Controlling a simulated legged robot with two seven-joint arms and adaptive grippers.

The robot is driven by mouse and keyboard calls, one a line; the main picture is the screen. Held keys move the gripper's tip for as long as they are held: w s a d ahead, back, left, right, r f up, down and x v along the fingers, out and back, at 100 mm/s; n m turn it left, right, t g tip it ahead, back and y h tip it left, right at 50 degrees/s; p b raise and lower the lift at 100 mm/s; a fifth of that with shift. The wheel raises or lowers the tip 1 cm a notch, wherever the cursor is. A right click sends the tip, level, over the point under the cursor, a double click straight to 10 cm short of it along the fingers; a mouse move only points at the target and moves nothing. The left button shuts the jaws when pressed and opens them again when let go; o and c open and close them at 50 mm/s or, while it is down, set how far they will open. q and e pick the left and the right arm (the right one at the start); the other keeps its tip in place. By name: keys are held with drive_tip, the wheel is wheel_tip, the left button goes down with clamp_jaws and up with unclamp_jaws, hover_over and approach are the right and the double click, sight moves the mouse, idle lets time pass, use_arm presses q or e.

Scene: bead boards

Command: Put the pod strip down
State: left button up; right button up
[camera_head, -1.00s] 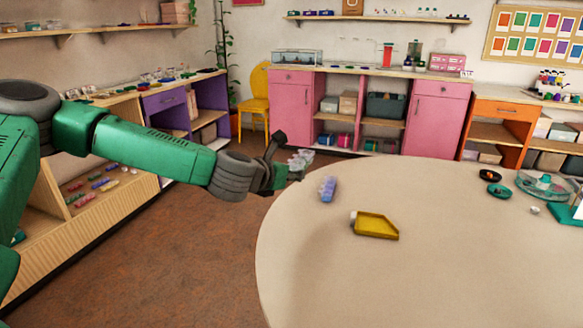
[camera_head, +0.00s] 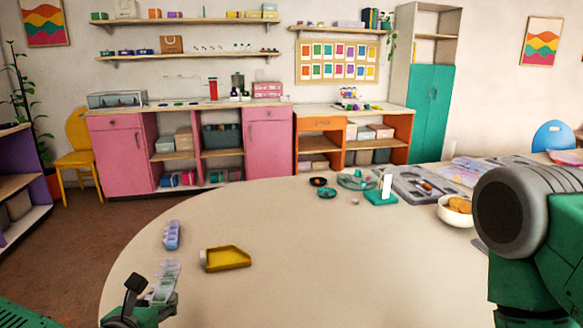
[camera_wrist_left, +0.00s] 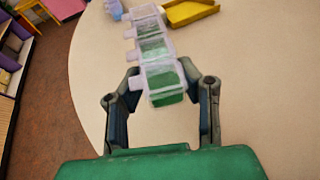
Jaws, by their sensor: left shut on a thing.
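A clear pod strip (camera_head: 165,276) with whitish lids is in my left gripper (camera_head: 153,305), at the lower left of the head view. In the left wrist view the strip (camera_wrist_left: 152,45) points away from me, its near pod between the two fingers of my left gripper (camera_wrist_left: 168,82); green shows through its pods. It is over the round table (camera_head: 330,260), near the left edge. I cannot tell whether it touches the top. A second, blue-purple pod strip (camera_head: 172,235) lies just beyond it. My right gripper is out of view; only my right arm shows.
A yellow tray (camera_head: 226,259) lies to the right of the strips. Dark and teal dishes (camera_head: 327,193), a teal stand (camera_head: 381,196), a grey tray (camera_head: 415,187) and a bowl of orange pieces (camera_head: 455,210) stand farther right. The table's middle and front are clear.

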use_arm(q)
drive_tip(key=s+d, duration=0.1)
drive_tip(key=s+d+f, duration=0.1)
drive_tip(key=s, duration=0.1)
drive_tip(key=shift+s+d+f, duration=0.1)
drive_tip(key=shift+s+d, duration=0.1)
drive_tip(key=shift+d, duration=0.15)
drive_tip(key=w+a+b, duration=0.1)
drive_tip(key=w+a, duration=0.2)
drive_tip(key=w+a+b, duration=0.2)
drive_tip(key=w+a, duration=0.1)
drive_tip(key=w, duration=0.1)
drive_tip(key=shift+a+f, duration=0.1)
drive_tip(key=shift+a, duration=0.2)
drive_tip(key=w+a+r+b, duration=0.2)
drive_tip(key=w+a+r, duration=0.1)
drive_tip(key=w+a, duration=0.3)
drive_tip(key=shift+a+b, duration=0.35)
drive_tip(key=shift+a, duration=0.5)
